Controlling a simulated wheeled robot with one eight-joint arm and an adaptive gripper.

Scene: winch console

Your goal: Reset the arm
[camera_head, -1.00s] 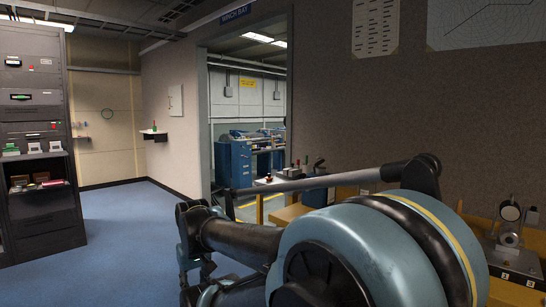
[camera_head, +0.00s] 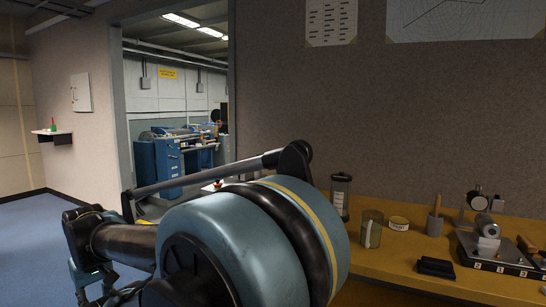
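My arm (camera_head: 230,235) fills the lower left and middle of the head view, with its blue and black joint housings close to the camera. It is bent, with a thin grey rod running along its top. My gripper (camera_head: 88,285) is partly in view at the bottom left, hanging below the black wrist link. Its fingertips are cut off or too dark to make out, so I cannot tell whether it is open or shut. I see nothing held in it.
A doorway shows blue machinery (camera_head: 165,155). Blue floor (camera_head: 25,240) lies clear at left.

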